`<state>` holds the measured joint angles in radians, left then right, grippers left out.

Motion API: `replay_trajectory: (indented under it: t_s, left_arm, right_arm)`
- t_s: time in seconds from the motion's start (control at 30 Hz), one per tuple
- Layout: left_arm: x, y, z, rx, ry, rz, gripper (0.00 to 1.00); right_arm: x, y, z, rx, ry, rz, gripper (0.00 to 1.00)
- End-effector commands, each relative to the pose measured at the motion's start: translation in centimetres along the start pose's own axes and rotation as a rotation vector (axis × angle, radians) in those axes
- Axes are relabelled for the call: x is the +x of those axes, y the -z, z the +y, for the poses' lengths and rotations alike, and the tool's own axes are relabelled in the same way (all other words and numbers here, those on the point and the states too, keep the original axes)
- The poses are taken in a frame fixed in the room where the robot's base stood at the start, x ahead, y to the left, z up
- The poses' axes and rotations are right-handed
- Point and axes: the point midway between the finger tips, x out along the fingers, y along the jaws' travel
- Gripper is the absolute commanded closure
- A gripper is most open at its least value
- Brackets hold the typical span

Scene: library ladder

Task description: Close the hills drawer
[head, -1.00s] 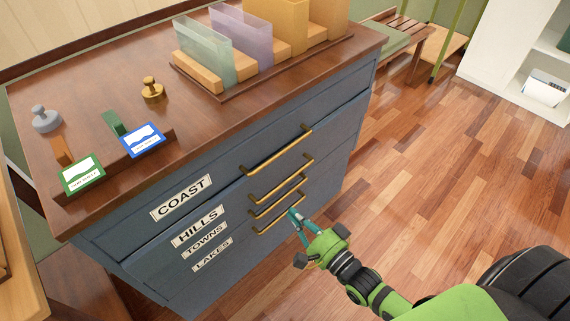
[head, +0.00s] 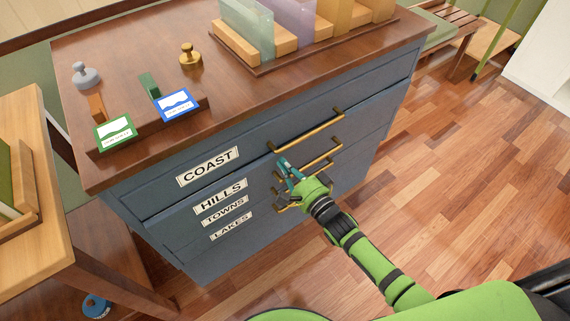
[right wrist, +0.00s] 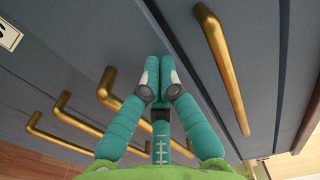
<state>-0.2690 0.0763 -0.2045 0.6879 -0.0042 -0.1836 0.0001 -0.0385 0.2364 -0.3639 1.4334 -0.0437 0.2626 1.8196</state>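The hills drawer (head: 185,222) is the second one down in the blue-grey cabinet, with a white HILLS label (head: 221,196). Its front stands out a little from the coast drawer above. Its brass handle (head: 325,152) is partly hidden by my right gripper (head: 282,163). The handle also shows in the right wrist view (right wrist: 112,101). There my right gripper (right wrist: 159,62) has its teal fingertips together, with nothing between them. They are near the hills drawer's front, between its handle and the coast handle; I cannot tell if they touch. My left gripper is out of view.
The coast handle (right wrist: 220,65) is close to the right of the fingers in the right wrist view. The towns and lakes handles are below. A wooden table (head: 45,215) stands left of the cabinet. The floor (head: 450,180) to the right is clear.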

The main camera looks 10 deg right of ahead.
Motion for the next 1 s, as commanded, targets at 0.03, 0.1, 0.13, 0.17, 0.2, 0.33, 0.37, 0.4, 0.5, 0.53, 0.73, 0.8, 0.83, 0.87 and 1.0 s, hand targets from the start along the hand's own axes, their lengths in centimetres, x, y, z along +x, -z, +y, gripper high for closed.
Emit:
replay_trajectory:
  t_s: [0.03,0.1,0.13,0.17,0.2,0.33,0.37,0.4,0.5,0.53,0.73,0.8,0.83,0.87,1.0]
  left_arm:
    - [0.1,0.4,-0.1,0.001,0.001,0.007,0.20]
    - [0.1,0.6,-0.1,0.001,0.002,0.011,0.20]
    - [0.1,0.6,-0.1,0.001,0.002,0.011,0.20]
    - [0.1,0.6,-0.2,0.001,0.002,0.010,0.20]
    - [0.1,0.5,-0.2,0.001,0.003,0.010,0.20]
    - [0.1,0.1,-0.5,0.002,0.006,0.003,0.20]
    - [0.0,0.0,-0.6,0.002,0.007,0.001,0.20]
    - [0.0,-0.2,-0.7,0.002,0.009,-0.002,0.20]
    - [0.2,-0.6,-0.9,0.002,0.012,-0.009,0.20]
    - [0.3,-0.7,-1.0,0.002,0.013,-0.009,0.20]
    - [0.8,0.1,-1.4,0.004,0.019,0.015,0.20]
    - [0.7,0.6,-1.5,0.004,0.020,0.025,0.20]
    - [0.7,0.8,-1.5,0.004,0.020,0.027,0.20]
    - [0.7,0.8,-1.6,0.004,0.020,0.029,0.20]
    - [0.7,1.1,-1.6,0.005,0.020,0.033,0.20]
  right_arm:
    - [0.3,0.0,0.0,0.001,0.000,0.000,1.00]
    - [0.5,0.0,0.0,0.001,0.000,0.000,1.00]
    - [0.5,0.0,0.0,0.001,-0.001,0.000,1.00]
    - [0.6,0.0,0.0,0.000,-0.001,0.000,1.00]
    - [0.6,0.0,0.0,0.000,-0.001,0.000,1.00]
    - [0.5,0.0,0.0,0.000,-0.001,0.000,1.00]
    - [0.5,0.0,0.0,0.000,-0.001,0.000,1.00]
    - [0.5,0.0,0.0,0.000,-0.001,0.000,1.00]
    - [1.0,0.0,0.1,0.000,0.001,0.000,1.00]
    - [1.4,0.0,0.1,-0.001,0.002,0.000,1.00]
    - [3.3,0.0,0.0,-0.001,0.001,0.000,1.00]
    - [3.2,0.0,-0.1,-0.001,0.001,0.001,1.00]
    - [3.3,0.0,-0.1,-0.001,0.001,0.001,1.00]
    - [3.3,0.0,-0.1,-0.001,0.002,0.001,1.00]
    - [3.3,0.0,-0.2,-0.001,0.003,0.001,1.00]
